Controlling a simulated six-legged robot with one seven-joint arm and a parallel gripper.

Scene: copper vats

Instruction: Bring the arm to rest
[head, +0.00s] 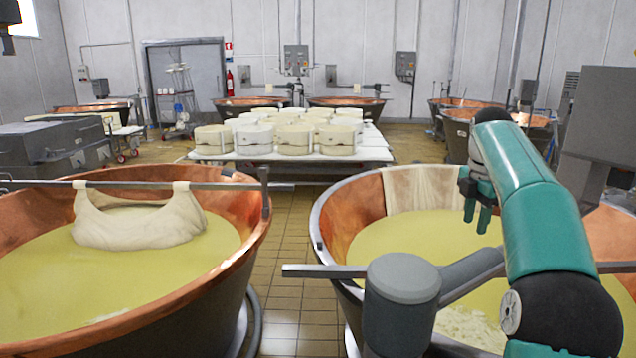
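My arm, in teal and black, rises at the right of the head view and bends over the right copper vat (330,215). My gripper (477,222) hangs from it with its fingers pointing down, above the pale yellow liquid in that vat. Its two teal fingers show a narrow gap between them, and I see nothing held in it. The upper arm hides part of the vat's right side.
A left copper vat (245,240) has a cloth (140,225) hung from a bar (230,186). A metal bar (320,271) crosses the right vat. A white table (375,153) with cheese wheels stands behind. Tiled floor (295,250) is clear between the vats.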

